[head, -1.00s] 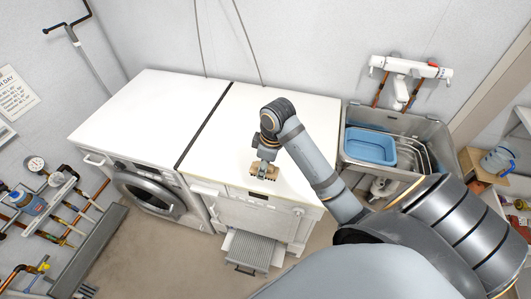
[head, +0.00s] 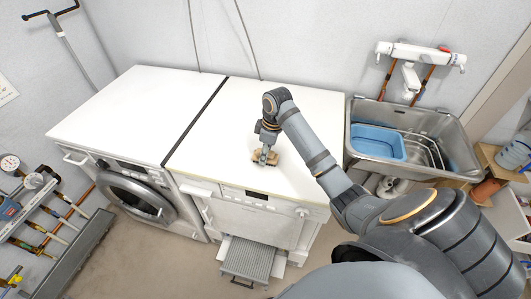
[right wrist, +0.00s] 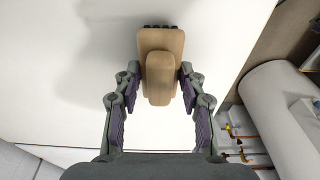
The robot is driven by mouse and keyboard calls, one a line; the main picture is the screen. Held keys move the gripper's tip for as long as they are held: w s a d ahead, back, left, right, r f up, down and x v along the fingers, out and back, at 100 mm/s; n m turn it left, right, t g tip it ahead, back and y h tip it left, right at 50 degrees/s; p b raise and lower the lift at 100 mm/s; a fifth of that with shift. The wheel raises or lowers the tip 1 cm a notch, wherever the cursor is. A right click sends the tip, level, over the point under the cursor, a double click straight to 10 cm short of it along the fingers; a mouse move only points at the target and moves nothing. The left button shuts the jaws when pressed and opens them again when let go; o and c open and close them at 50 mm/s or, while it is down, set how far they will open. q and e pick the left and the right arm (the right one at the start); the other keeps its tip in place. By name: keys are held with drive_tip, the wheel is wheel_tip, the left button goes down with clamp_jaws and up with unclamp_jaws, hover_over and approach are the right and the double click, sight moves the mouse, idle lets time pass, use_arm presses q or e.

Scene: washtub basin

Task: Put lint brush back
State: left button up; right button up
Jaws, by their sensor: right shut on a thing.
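The lint brush (head: 267,158) is a small tan wooden brush with a dark edge of bristles. It is at the white top of the right-hand machine (head: 222,125), near its front edge. My right gripper (head: 264,152) points down and is shut on the brush. In the right wrist view the brush (right wrist: 161,70) sits between the two finger pads of the gripper (right wrist: 160,90), its narrower block gripped from both sides. I cannot tell whether the brush touches the surface. My left gripper is not in view.
A metal sink (head: 430,130) with a blue basin (head: 377,143) stands to the right. A front-loading washer (head: 135,195) is at the left. A grey ribbed step (head: 246,258) sticks out below the right-hand machine. The white tops are otherwise clear.

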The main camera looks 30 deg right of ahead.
sight(271, 152)
drive_tip(key=shift+f, duration=0.15)
drive_tip(key=o, duration=1.2)
drive_tip(key=r, duration=0.4)
drive_tip(key=shift+s+d+r+b, duration=0.25)
drive_tip(key=shift+r+b, duration=0.1)
drive_tip(key=shift+r, duration=0.05)
drive_tip(key=r+p, duration=0.4)
drive_tip(key=r, duration=0.1)
drive_tip(key=s+r+p, duration=0.1)
drive_tip(key=r+p, duration=0.1)
drive_tip(key=shift+d+r, duration=0.2)
drive_tip(key=shift+d, duration=0.1)
drive_tip(key=shift+f, duration=0.1)
